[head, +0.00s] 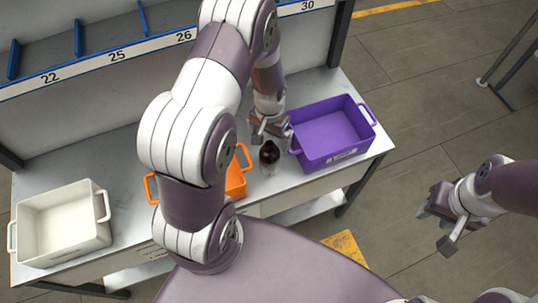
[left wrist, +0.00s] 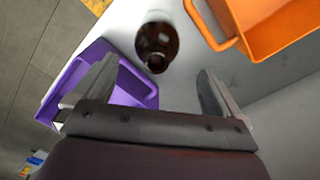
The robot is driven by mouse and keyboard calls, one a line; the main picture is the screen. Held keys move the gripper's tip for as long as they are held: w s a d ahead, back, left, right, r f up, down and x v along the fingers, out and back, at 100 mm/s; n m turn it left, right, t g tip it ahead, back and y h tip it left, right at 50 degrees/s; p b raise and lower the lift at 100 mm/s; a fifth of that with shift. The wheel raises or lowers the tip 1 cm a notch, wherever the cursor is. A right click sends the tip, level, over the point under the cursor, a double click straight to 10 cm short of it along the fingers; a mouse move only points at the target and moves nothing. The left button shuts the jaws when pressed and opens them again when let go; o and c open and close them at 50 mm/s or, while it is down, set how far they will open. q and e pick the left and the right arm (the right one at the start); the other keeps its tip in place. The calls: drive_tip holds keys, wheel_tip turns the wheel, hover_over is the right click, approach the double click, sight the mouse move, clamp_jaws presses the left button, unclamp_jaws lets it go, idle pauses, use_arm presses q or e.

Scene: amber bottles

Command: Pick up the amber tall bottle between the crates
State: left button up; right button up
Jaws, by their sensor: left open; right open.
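The amber tall bottle (head: 269,154) stands on the grey table between the orange crate (head: 236,181) and the purple crate (head: 331,132). My left gripper (head: 268,133) is just behind the bottle in the head view. In the left wrist view the dark brown bottle (left wrist: 157,45) is beyond the open fingers, roughly between their lines, and my left gripper (left wrist: 158,88) is empty. The purple crate (left wrist: 132,84) lies left and the orange crate (left wrist: 262,28) at upper right there. My right gripper (head: 440,223) is open and empty, away from the table at the right.
A white crate (head: 62,223) stands at the table's left end. My left arm hides much of the orange crate and middle table. A shelf with a numbered rail (head: 117,54) runs along the back.

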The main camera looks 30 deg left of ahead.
sight(270, 150)
use_arm(q)
drive_tip(key=shift+s+d+f+p, duration=0.25)
drive_tip(key=shift+s+f+p, duration=0.05)
drive_tip(key=shift+f, duration=0.15)
drive_tip(key=shift+s+d+f+p, duration=0.25)
drive_tip(key=shift+f, duration=0.15)
drive_tip(key=f, duration=0.4)
drive_tip(key=shift+w+a+f+p, duration=0.1)
drive_tip(key=shift+w+a+p, duration=0.05)
drive_tip(key=shift+a+p, duration=0.2)
drive_tip(key=shift+d, duration=0.2)
drive_tip(key=c, duration=1.6)
use_arm(e)
drive_tip(key=shift+s+d+r, duration=0.1)
drive_tip(key=shift+d+r, duration=0.05)
drive_tip(key=shift+r, duration=0.35)
drive_tip(key=shift+s+d+r, duration=0.1)
drive_tip(key=shift+d+r, duration=0.05)
drive_tip(key=shift+r, duration=0.3)
